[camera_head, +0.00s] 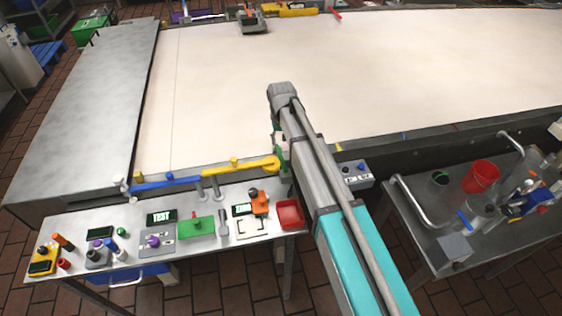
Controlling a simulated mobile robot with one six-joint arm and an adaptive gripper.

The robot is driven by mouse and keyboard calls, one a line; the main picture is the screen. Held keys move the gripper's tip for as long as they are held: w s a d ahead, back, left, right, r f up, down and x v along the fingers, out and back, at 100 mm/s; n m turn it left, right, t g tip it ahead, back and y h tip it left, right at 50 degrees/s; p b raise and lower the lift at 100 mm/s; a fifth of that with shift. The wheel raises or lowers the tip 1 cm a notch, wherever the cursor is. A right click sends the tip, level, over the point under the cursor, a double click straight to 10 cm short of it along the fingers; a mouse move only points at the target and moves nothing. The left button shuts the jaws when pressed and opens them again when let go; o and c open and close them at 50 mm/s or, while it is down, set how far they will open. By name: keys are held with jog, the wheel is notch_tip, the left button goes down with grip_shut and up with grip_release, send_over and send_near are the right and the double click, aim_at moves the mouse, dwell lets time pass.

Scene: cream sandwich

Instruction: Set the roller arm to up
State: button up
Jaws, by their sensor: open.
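A long blue and yellow bar (203,178), which looks like the roller arm, lies nearly level along the near edge of the big pale table. My gripper (281,152) hangs below the far end of my arm, close to the bar's yellow right end. It is mostly hidden behind my arm links. The little that shows holds nothing I can see; it is open. Contact with the bar cannot be told.
A steel bench (75,262) in front carries small devices, a green block (196,227) and a red tray (290,214). A grey control box (357,181) sits right of my arm. A right-hand cart (440,215) holds a red bucket (481,177). The pale tabletop (400,70) is mostly clear.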

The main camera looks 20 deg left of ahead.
aim_at(281, 157)
jog(key=shift+f+b, duration=4.45)
jog(key=shift+f, duration=0.25)
grip_shut()
